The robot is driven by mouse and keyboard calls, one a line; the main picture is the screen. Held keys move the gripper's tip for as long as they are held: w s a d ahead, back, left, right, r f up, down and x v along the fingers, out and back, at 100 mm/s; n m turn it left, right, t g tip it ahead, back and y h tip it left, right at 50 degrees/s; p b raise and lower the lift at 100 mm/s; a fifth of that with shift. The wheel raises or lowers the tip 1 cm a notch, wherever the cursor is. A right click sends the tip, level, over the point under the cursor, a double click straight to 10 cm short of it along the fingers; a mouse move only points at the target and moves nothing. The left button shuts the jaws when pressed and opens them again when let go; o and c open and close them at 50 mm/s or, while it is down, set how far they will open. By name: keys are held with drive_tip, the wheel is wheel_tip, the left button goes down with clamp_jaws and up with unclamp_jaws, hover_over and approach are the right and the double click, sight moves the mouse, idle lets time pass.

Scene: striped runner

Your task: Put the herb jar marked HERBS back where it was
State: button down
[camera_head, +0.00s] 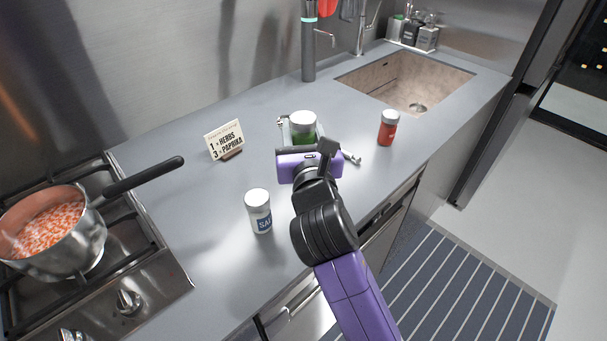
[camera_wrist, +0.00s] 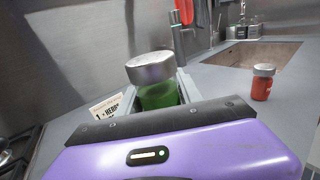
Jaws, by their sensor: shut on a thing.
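The herb jar (camera_head: 303,124), green with a pale lid, is between the fingers of my gripper (camera_head: 300,137). In the wrist view the jar (camera_wrist: 158,91) stands roughly upright, with a finger (camera_wrist: 185,82) along its right side. My gripper is shut on it. The jar's lower part is hidden by my gripper, so I cannot tell whether its base touches the counter. No HERBS label is readable on the side that shows.
A card (camera_head: 224,141) reading "1 x HERBS, 3 x PAPRIKA" stands left on the grey counter (camera_head: 190,205). A white-lidded jar with a blue label (camera_head: 259,212) is in front. A red jar (camera_head: 388,128) stands right, near the sink (camera_head: 405,84). A pot (camera_head: 60,240) sits on the stove.

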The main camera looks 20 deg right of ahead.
wheel_tip(320, 180, down, 11)
drive_tip(key=b, duration=0.3)
drive_tip(key=shift+f, duration=0.15)
drive_tip(key=shift+f, duration=0.15)
drive_tip(key=c, duration=0.8)
unclamp_jaws()
drive_tip(key=shift+s+a, duration=0.15)
drive_tip(key=v, duration=1.1)
drive_tip(key=shift+s+a, duration=0.1)
drive_tip(key=shift+s, duration=0.25)
